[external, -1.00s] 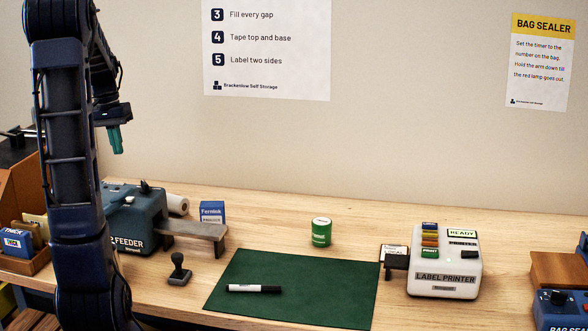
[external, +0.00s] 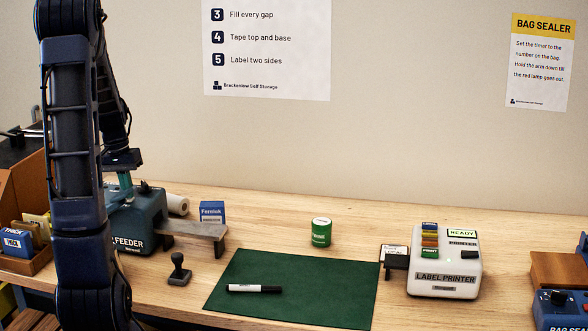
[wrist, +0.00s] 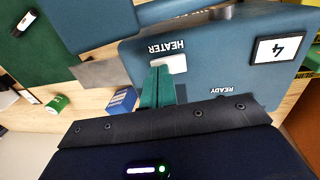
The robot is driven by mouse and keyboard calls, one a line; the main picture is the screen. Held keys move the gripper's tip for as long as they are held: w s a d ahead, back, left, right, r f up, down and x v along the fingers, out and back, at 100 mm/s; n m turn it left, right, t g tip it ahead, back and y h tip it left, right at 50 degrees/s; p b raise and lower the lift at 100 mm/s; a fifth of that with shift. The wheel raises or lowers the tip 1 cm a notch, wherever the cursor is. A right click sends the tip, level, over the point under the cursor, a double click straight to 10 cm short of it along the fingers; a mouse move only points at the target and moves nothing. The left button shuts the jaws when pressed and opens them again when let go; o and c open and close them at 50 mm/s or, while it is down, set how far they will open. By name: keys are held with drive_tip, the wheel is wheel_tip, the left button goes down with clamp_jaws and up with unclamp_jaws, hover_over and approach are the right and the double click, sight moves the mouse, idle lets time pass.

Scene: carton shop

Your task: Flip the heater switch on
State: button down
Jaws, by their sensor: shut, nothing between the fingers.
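The blue-grey tape feeder (external: 148,222) stands at the left of the bench, partly hidden by my arm. In the wrist view its top face (wrist: 220,62) shows the HEATER label (wrist: 166,47), upside down. A pale heater switch plate (wrist: 175,62) lies beside the label. My gripper (wrist: 160,72) is shut and empty, its green fingertips over the edge of this plate and hiding part of it. Whether they touch it, and which way the switch is set, I cannot tell. In the external view my gripper (external: 125,184) points down at the feeder's top.
A display reading 4 (wrist: 280,48) is on the feeder's top, near a READY label. A blue carton (external: 212,212), a stamp (external: 180,270) and a green tin (external: 321,232) stand to the right. A green mat (external: 300,275) carries a marker. A label printer (external: 445,262) is further right.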

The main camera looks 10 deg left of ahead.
idle(0.3)
drive_tip(key=shift+s+d+f+y, duration=0.1)
drive_tip(key=shift+f+y, duration=0.15)
drive_tip(key=shift+y, duration=0.05)
drive_tip(key=shift+a+r, duration=0.1)
drive_tip(key=shift+a, duration=0.75)
wheel_tip(320, 180, up, 14)
drive_tip(key=a, duration=0.2)
idle(0.4)
drive_tip(key=shift+d, duration=0.1)
